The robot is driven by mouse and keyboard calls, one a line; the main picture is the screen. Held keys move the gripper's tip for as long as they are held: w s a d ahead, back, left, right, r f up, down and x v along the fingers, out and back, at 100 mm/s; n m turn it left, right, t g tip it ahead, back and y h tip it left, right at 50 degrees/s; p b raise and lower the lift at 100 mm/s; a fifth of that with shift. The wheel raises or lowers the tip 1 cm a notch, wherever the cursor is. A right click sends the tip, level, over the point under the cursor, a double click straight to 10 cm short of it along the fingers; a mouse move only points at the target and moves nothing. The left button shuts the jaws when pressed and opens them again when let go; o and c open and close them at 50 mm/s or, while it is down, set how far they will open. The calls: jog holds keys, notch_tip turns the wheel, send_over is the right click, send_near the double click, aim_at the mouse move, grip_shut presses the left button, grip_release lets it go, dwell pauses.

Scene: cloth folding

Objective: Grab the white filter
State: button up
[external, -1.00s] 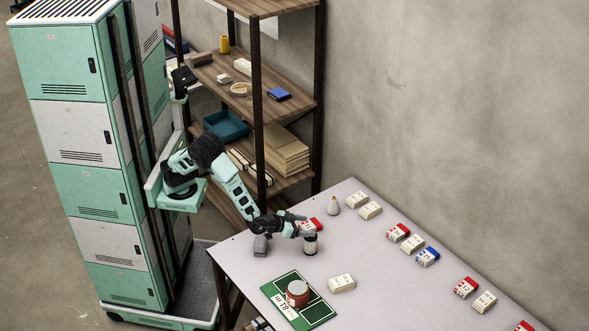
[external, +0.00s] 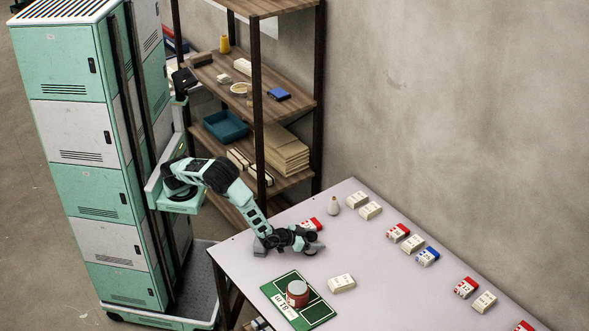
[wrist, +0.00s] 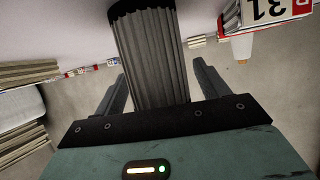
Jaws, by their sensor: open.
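The white filter (wrist: 150,55) is a pleated cylinder with a dark end cap. In the wrist view it looks grey in the shade and stands between the two fingers of my gripper (wrist: 160,88). The fingers are apart, with a narrow gap visible on each side of the filter. In the external view my gripper (external: 315,246) is low over the near left part of the table, and the filter is hidden behind or within it.
A red-and-white box (external: 309,224) and a small pale cone-shaped vessel (external: 333,205) stand close behind my gripper. A green board (external: 318,314) with a red-sided can (external: 297,293) and a cream box (external: 341,283) lie in front. Several boxes line the table's far side.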

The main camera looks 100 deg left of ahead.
jog(key=shift+w, duration=0.1)
jog(key=shift+c, duration=0.3)
jog(key=c, duration=1)
